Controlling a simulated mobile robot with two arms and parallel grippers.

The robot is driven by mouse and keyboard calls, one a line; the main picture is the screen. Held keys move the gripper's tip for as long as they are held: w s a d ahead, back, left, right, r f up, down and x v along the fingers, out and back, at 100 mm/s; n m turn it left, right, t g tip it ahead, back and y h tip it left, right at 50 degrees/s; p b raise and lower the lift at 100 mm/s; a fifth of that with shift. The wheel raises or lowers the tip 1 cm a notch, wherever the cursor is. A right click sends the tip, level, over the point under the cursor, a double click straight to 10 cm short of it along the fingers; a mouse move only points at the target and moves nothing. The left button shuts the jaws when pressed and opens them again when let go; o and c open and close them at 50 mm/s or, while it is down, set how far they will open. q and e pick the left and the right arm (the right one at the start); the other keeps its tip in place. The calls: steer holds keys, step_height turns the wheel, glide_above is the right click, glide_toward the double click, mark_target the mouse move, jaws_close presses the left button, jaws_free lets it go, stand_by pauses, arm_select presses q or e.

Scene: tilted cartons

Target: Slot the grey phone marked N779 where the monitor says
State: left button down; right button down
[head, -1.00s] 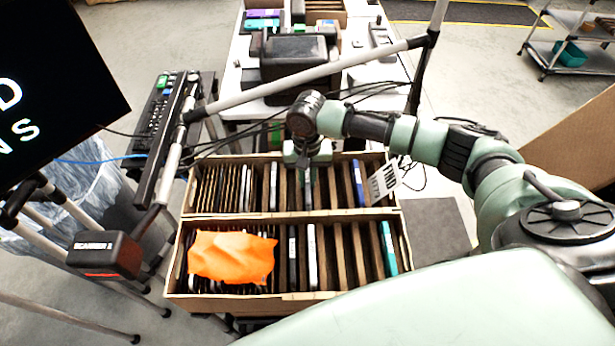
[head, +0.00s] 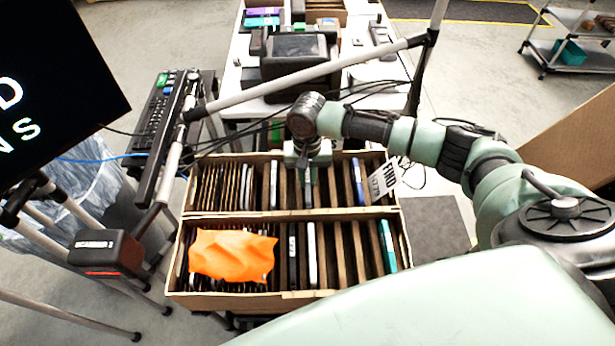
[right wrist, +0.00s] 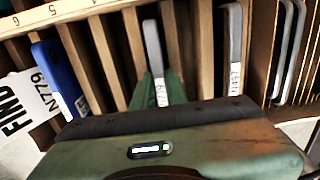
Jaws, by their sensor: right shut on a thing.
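My right gripper (head: 308,172) reaches down into the back carton (head: 188,200). In the right wrist view its green fingers (right wrist: 163,92) are shut around a grey phone (right wrist: 153,48), which stands in a slot between brown dividers. The phone's white label is partly covered and I cannot read it in full. A white tag (head: 384,180) reading FIND N779 hangs at the carton's right end; it also shows in the right wrist view (right wrist: 28,100). The monitor (head: 55,75) is cut off at the left, with only a few letters visible. My left gripper is out of view.
Another grey phone (right wrist: 234,50) and a blue phone (right wrist: 58,78) stand in nearby slots. The front carton (head: 180,275) holds several devices and an orange cloth (head: 232,256). A scanner (head: 105,252) stands at left. A pale pole (head: 300,78) crosses behind my gripper.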

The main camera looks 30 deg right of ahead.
steer(key=c, duration=1.3)
jaws_free()
steer(key=shift+c, duration=0.2)
step_height(320, 180, up, 8)
steer(key=shift+f+b, duration=0.1)
steer(key=shift+b, duration=0.45)
step_height(320, 180, up, 7)
steer(key=p, duration=0.9)
steer(key=shift+p, duration=0.3)
